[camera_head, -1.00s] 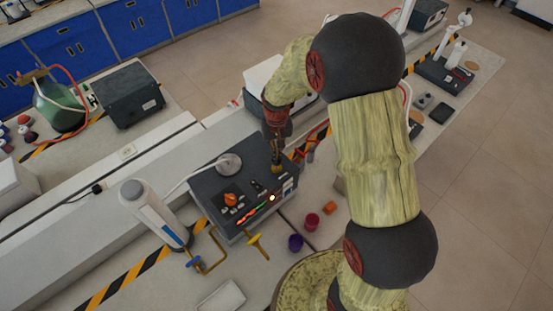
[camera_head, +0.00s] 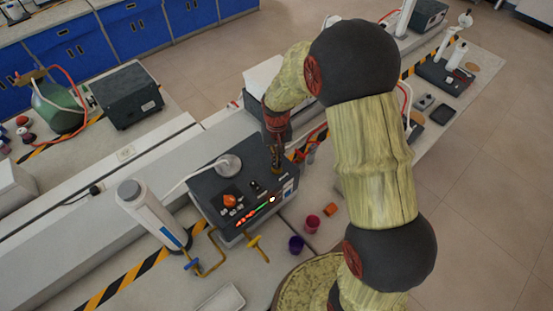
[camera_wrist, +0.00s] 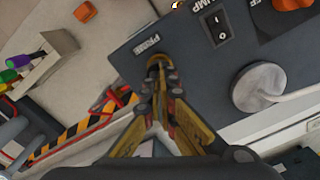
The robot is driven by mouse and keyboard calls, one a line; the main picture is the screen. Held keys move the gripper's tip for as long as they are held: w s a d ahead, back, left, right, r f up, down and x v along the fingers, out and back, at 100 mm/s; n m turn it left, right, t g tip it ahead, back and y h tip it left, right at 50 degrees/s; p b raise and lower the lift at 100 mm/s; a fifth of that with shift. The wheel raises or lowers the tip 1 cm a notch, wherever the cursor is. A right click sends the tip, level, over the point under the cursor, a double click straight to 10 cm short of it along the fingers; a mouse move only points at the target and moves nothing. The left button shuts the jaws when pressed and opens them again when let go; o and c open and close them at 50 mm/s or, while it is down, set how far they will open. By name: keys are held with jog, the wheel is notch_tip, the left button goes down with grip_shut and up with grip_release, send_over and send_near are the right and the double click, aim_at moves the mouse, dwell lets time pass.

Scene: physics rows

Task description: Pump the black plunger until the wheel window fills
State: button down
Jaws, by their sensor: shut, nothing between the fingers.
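A dark control box (camera_head: 213,184) stands on the bench in the head view, with an orange knob (camera_head: 230,201), a row of red and green lights and a white lit lamp (camera_head: 271,199). My gripper (camera_head: 277,166) points down at the box's back right corner. In the wrist view my gripper (camera_wrist: 158,64) is shut and empty, its tips over the box top (camera_wrist: 190,75) beside the PRIME label (camera_wrist: 146,44). The black plunger is not distinct; the fingertips may hide it. I cannot make out the wheel window.
A grey round disc with a pale hose (camera_wrist: 260,88) and a PUMP switch (camera_wrist: 215,28) are on the box top. A white cylinder (camera_head: 150,212) and yellow pipes (camera_head: 208,262) stand left and in front. Purple (camera_head: 296,244), red (camera_head: 312,222) and orange (camera_head: 330,210) pieces lie right.

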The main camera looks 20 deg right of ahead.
jog(key=shift+r+p, duration=1.1)
jog(key=shift+r, duration=0.9)
jog(key=shift+r, duration=0.1)
notch_tip(320, 180, up, 5)
jog(key=p, duration=0.2)
jog(key=shift+p, duration=0.4)
